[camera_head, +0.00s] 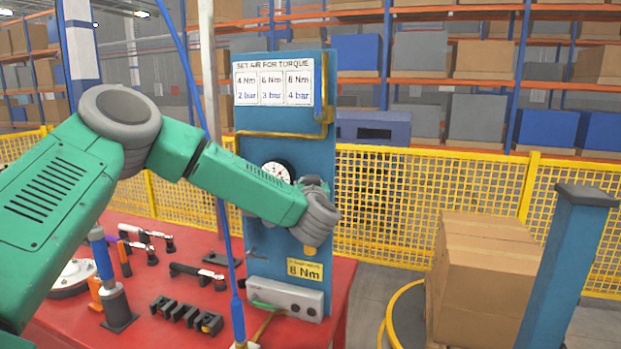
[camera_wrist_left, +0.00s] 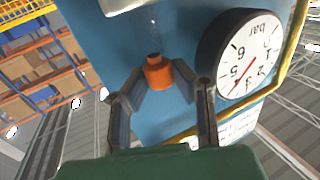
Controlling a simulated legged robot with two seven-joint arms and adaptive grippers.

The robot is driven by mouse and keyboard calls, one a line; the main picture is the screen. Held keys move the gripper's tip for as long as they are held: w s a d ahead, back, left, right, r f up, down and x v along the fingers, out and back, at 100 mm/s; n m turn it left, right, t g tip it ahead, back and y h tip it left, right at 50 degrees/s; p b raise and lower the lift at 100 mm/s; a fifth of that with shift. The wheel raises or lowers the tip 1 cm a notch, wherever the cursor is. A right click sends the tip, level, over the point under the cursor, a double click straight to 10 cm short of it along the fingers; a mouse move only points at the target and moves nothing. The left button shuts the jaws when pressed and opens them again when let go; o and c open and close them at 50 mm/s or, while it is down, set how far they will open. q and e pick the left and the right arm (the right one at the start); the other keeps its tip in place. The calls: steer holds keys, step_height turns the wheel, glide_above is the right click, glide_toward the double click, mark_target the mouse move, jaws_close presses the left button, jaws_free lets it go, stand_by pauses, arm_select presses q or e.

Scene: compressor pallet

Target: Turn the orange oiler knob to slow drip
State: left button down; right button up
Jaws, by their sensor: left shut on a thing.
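The orange oiler knob (camera_wrist_left: 158,72) sits on the blue panel in the left wrist view, below a small dark stem. My left gripper (camera_wrist_left: 160,80) has a finger on each side of the knob and is shut on it. In the head view my green left arm reaches from the left to the blue panel (camera_head: 285,125), and its grey wrist covers the knob there. The knob's setting and any drip cannot be made out. My right gripper is not in view.
A pressure gauge (camera_wrist_left: 250,55) marked in bar is close beside the gripper. A torque sign (camera_head: 273,83) is on the panel above. Tools and a grey box (camera_head: 285,298) stand on the red table (camera_head: 180,250). A blue post (camera_head: 568,265) and cartons (camera_head: 485,275) stand at right.

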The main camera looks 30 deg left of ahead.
arm_select(q)
steer(key=n+g+y, duration=0.1)
steer(key=n+g+y+p, duration=0.1)
steer(key=y, duration=0.1)
steer(key=shift+w+d+r, duration=0.15)
steer(key=shift+d+r, duration=0.05)
steer(key=shift+r, duration=0.2)
steer(key=shift+n+g+y, duration=0.9)
steer(key=shift+n+g, duration=0.5)
steer(key=shift+g, duration=0.2)
steer(key=shift+w+g+p, duration=0.1)
steer(key=shift+g+p, duration=0.2)
steer(key=c, duration=1.6)
jaws_free()
steer(key=shift+d, duration=0.1)
steer(key=shift+f, duration=0.15)
